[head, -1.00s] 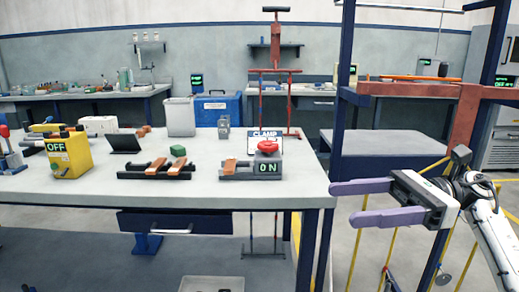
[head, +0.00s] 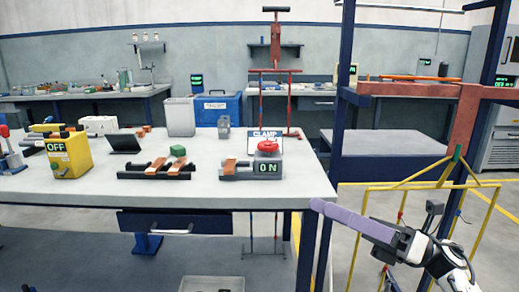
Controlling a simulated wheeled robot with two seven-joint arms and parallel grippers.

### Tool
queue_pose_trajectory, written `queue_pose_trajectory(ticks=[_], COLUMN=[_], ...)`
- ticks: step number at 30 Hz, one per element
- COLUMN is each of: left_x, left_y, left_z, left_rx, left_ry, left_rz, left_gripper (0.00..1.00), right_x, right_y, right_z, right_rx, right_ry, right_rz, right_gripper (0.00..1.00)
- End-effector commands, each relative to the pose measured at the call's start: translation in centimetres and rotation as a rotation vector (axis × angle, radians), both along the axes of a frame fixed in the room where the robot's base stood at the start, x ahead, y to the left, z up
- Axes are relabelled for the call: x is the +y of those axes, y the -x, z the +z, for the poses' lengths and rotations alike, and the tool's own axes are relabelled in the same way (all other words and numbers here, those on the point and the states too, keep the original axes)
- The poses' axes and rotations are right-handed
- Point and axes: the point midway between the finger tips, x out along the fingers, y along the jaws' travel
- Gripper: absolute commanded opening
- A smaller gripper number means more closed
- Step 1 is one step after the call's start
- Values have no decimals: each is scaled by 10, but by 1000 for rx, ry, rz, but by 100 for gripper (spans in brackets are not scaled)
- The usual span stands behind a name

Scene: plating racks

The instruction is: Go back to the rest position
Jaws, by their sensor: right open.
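My right gripper (head: 318,207) is at the lower right in the head view, with its arm coming in from the bottom right corner. Its purple fingers point left and up, beside the right front corner of the workbench (head: 240,200). It is turned so that one finger hides the other; it is open and holds nothing that I can see. My left gripper is out of view.
The bench carries a clamp with a red button and an ON display (head: 267,168), a black rack with orange bars (head: 160,172), a green block (head: 178,150) and a yellow OFF box (head: 70,156). A blue and red frame (head: 336,110) and yellow rails stand at right.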

Motion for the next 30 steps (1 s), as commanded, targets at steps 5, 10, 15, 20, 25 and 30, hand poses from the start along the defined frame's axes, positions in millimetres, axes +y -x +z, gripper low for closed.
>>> queue_pose_trajectory(ticks=[5, 10, 15, 20, 25, 30], left_x=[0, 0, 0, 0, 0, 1], left_y=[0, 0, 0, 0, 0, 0], left_z=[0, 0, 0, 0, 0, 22], left_rx=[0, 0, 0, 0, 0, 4], left_ry=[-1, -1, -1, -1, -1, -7], left_rz=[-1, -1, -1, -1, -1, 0], left_gripper=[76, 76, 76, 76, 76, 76], right_x=[-4, -28, -44, -42, -29, -20], right_y=[-7, -3, 45, 114, 188, 234], right_z=[-49, -138, -255, -337, -390, -388], right_rx=[469, 1043, 1603, 1998, 2297, 2457], right_ry=[-336, -730, -1109, -1379, -1586, -1701], right_rz=[-99, -219, -353, -475, -597, -685], right_gripper=[63, 63, 63, 63, 63, 63])
